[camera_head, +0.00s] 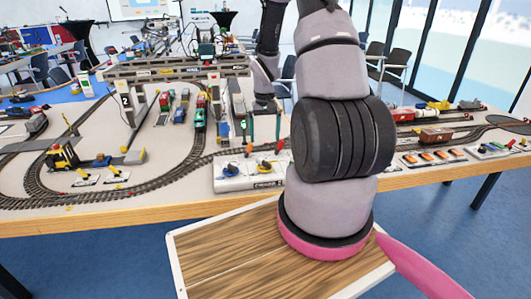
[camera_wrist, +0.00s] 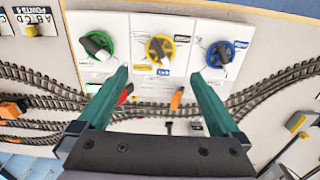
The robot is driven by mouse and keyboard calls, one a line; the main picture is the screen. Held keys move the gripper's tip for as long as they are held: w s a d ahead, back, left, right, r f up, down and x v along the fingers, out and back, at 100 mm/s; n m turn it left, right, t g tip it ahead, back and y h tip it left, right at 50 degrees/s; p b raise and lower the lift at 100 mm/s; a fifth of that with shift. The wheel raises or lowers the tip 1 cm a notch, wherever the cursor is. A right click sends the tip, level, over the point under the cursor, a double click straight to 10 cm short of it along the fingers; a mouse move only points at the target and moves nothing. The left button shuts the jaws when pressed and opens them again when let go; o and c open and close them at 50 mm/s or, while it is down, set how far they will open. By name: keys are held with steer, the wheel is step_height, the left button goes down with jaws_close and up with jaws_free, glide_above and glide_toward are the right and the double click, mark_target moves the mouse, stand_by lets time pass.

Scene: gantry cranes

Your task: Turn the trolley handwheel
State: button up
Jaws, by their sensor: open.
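A white crane control panel (camera_head: 235,185) stands at the front edge of the layout table in the head view. In the wrist view three small handwheels sit in a row on it: green (camera_wrist: 99,43), yellow (camera_wrist: 160,48) and blue (camera_wrist: 221,53). Each has a dark crank knob. I cannot read which label marks the trolley wheel. My gripper (camera_wrist: 159,74) is open and empty, with its two green fingers wide apart. In the wrist view the yellow wheel lies beyond and between the fingertips. In the head view my gripper (camera_head: 261,132) is above the panel; my arm hides its right part.
Railway track (camera_head: 165,175) curves around the panel. A grey gantry crane (camera_head: 175,68) spans the tracks behind, with several coloured wagons below it. A second white panel (camera_head: 490,150) stands at the right table edge. Chairs (camera_head: 390,65) stand farther back.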

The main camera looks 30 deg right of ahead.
mark_target(265, 165)
step_height(265, 165, down, 10)
steer(key=m, duration=1)
steer(key=shift+w+d+f+m, duration=0.1)
steer(key=shift+d+f+m, duration=0.1)
steer(key=shift+m, duration=0.2)
steer(key=c, duration=1.2)
steer(key=shift+c, duration=0.2)
